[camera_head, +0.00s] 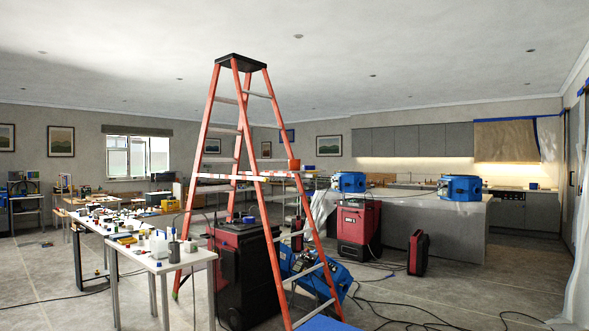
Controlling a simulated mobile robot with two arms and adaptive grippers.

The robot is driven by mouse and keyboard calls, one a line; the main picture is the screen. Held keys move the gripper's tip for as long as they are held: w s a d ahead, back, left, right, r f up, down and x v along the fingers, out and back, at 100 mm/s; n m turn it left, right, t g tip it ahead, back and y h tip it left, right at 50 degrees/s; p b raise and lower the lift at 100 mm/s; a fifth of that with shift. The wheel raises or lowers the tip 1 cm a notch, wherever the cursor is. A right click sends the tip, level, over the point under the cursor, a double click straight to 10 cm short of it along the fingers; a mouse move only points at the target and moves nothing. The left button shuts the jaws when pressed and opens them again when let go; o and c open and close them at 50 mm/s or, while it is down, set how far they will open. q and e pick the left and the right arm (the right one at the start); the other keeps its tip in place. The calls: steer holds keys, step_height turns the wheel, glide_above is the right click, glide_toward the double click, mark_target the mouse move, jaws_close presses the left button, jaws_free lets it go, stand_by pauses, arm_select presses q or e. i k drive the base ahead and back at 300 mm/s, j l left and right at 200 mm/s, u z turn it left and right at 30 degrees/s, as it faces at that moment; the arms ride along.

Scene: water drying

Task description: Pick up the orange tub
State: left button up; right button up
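A small orange tub (294,164) appears to sit on a narrow white board or shelf (272,174) at the orange stepladder, about mid-height. It looks upright, but it is small in the picture and partly merges with the ladder rail beside it. The tall orange stepladder (275,205) with a black top stands open in the middle of the room. Neither of my grippers is in view.
A white table (190,257) cluttered with small items stands left of the ladder. Red-black dehumidifiers (245,265) and a blue air mover (320,275) stand around the ladder's base. Cables (410,308) cross the floor at right. Bare floor (480,285) shows at right.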

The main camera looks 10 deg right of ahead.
mark_target(293, 164)
steer(key=i+j+u, duration=0.25)
steer(key=j, duration=0.25)
steer(key=i+j+u, duration=0.2)
steer(key=i+j, duration=0.15)
steer(key=i, duration=0.15)
steer(key=i+j+u, duration=0.15)
steer(key=i, duration=0.3)
steer(key=i+j+u, duration=0.2)
steer(key=i, duration=0.35)
steer(key=i+j+u, duration=0.15)
steer(key=i, duration=0.35)
steer(key=i+l+z, duration=0.15)
steer(key=i+z, duration=0.25)
steer(key=i, duration=0.15)
steer(key=i+z, duration=0.35)
steer(key=i, duration=0.2)
steer(key=i+j+z, duration=0.15)
steer(key=i+z, duration=0.25)
steer(key=i, duration=0.15)
steer(key=i+j+z, duration=0.4)
steer(key=i, duration=0.15)
steer(key=l, duration=0.1)
